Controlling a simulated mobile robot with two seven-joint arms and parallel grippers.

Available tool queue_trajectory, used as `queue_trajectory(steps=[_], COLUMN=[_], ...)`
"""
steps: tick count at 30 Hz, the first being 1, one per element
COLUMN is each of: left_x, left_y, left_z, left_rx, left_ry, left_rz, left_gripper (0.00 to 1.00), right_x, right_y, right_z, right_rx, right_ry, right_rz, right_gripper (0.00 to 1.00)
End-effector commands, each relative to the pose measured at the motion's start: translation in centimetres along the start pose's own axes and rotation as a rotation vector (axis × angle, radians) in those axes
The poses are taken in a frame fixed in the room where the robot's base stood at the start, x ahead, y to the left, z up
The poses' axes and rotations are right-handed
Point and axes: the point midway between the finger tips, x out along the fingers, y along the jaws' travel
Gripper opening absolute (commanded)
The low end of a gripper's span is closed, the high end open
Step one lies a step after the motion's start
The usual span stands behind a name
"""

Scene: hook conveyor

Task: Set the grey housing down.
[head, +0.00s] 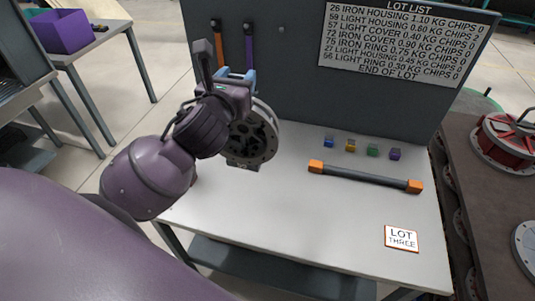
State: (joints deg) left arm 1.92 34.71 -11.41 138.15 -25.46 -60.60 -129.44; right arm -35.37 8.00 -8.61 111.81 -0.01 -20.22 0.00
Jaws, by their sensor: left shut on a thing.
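The grey housing (262,137) is a round metal part with holes in its face. It is in the middle left of the head view, in front of the dark upright panel and over the back left of the light table (330,225). My left gripper (238,80) is shut on the housing at its upper left edge. The housing is tilted, its face turned partly to the left. It appears held above the table, but the gap under it is hard to judge. My right gripper is not in view.
A dark bar with orange ends (365,178) lies on the table, with several small coloured blocks behind it. A "LOT THREE" card (401,238) lies at front right. A lot list (408,40) hangs on the panel (300,95). The table's front middle is clear. Red housings (505,140) stand at right.

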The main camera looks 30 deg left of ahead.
Motion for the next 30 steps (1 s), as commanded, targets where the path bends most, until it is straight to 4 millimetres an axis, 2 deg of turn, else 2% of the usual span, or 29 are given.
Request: queue_trajectory(steps=[3,18,30], left_x=[-0.1,-0.1,-0.1], left_y=[0.0,0.0,0.0], left_z=[-2.5,-11.9,-15.1], left_rx=[-0.002,0.000,0.000], left_ry=[0.004,0.000,-0.001], left_rz=[0.001,0.001,0.000], left_gripper=[0.00,0.00,0.00], right_x=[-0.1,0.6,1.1], right_y=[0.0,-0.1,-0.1], right_z=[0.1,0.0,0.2], right_rx=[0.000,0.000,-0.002], right_ry=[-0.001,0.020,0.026], right_rz=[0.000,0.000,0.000], right_gripper=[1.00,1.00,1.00])
